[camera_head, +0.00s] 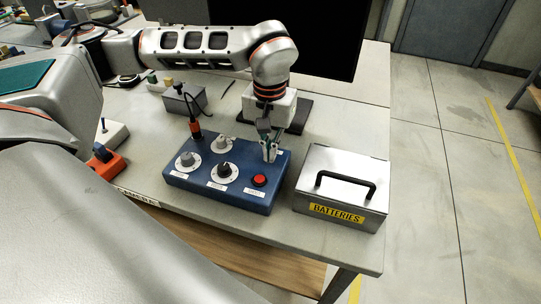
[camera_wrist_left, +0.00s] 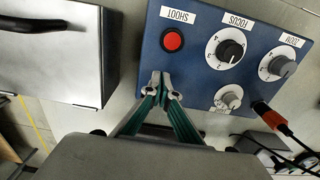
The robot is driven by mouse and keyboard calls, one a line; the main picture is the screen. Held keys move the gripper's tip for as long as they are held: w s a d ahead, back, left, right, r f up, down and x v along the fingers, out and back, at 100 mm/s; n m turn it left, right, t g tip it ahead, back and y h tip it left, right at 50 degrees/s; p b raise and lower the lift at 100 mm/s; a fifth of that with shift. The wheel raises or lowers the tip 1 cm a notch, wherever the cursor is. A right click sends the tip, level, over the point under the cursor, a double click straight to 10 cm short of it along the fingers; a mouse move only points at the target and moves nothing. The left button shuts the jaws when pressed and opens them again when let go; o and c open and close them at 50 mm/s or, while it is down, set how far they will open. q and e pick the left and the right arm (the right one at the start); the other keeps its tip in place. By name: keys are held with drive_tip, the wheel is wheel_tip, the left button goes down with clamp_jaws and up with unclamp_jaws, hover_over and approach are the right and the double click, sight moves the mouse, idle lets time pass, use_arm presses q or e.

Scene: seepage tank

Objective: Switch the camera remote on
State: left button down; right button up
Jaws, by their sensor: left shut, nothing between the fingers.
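The camera remote (camera_head: 208,185) is a blue box on the table with three round knobs, a red button (camera_head: 259,180) and white labels. In the left wrist view the remote (camera_wrist_left: 186,72) appears upside down; its red button (camera_wrist_left: 173,40) is labelled SHOOT and its black knob (camera_wrist_left: 230,51) FOCUS. A smaller grey knob (camera_wrist_left: 229,99) lies to the right of the fingers. My left gripper (camera_head: 270,153) is shut and empty, pointing down at the remote's far right corner. Its fingertips (camera_wrist_left: 161,80) hide the spot beneath them; I cannot tell whether they touch. My right gripper is not in view.
A metal BATTERIES box (camera_head: 345,165) with a black handle stands close to the remote's right. A cable with an orange plug (camera_head: 195,128) enters the remote's back left. An orange item (camera_head: 106,163) lies left. A dark screen (camera_head: 330,40) stands behind.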

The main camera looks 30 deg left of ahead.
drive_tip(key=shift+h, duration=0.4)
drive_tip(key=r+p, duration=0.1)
drive_tip(key=p, duration=0.1)
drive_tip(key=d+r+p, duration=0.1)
drive_tip(key=p, duration=0.1)
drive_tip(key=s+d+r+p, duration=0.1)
drive_tip(key=p, duration=0.1)
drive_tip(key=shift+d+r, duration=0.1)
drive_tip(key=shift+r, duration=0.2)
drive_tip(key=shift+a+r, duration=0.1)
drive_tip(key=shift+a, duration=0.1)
